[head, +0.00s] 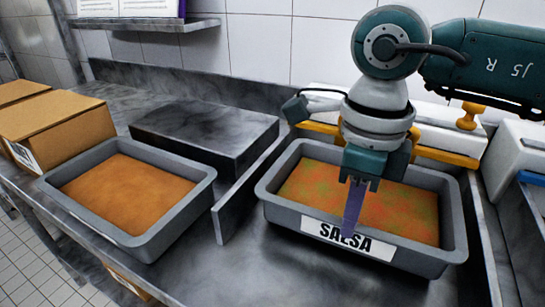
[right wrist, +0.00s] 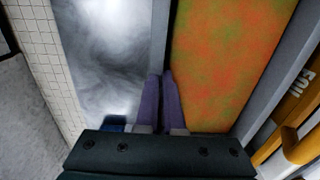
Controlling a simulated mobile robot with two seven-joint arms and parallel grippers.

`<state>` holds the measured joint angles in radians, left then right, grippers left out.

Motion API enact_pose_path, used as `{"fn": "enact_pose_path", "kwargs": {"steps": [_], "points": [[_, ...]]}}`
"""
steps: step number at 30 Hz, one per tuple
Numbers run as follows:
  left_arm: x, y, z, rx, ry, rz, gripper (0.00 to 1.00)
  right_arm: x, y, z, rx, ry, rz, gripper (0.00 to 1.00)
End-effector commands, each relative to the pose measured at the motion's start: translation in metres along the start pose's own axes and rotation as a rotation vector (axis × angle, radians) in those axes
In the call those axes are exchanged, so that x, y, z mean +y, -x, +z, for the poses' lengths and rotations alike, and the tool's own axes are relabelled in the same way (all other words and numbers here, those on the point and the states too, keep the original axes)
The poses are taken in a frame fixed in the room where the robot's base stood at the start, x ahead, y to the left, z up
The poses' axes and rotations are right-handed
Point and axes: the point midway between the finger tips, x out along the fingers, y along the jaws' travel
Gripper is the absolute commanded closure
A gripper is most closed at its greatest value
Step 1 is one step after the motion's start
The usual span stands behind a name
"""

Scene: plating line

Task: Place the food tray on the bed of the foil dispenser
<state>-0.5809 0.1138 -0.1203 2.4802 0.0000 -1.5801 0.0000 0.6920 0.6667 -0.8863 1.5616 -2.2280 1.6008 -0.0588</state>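A grey food tray (head: 445,262) labelled SALSA, with mottled orange-green food in it, sits level at right centre on the metal surface. Its wall also shows in the right wrist view (right wrist: 161,35). My right gripper (head: 352,215) points down at the tray's front wall, near the label. Its purple fingers (right wrist: 163,88) are close together on that wall and appear to grip it. A white unit with a yellow bar and knob (head: 450,130), possibly the foil dispenser, stands directly behind the tray. My arm and the tray hide part of it. My left gripper is not in view.
A second grey tray (head: 150,245) with orange food stands on the left. A dark flat block (head: 205,130) lies behind it, and an upright metal divider (head: 228,212) separates the trays. Cardboard boxes (head: 60,130) stand far left. Bare metal lies in front of the SALSA tray.

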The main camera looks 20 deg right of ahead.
Motion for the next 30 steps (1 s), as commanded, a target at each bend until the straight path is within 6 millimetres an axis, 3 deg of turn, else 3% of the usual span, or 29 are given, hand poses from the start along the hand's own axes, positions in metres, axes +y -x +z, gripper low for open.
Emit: {"fn": "enact_pose_path", "kwargs": {"steps": [3,13,21,30], "points": [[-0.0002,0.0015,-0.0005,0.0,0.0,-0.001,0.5,-0.0001,-0.0096,0.0006,-0.002,0.001,-0.002,1.0],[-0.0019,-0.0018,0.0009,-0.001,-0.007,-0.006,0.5,-0.0005,-0.0137,0.0008,-0.003,0.001,-0.004,1.0],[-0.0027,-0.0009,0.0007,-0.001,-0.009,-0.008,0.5,0.0003,-0.0134,0.0002,-0.001,0.001,-0.001,0.67],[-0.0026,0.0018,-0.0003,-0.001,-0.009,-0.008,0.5,0.0003,-0.0105,0.0002,-0.001,0.0,-0.001,0.65]]}}
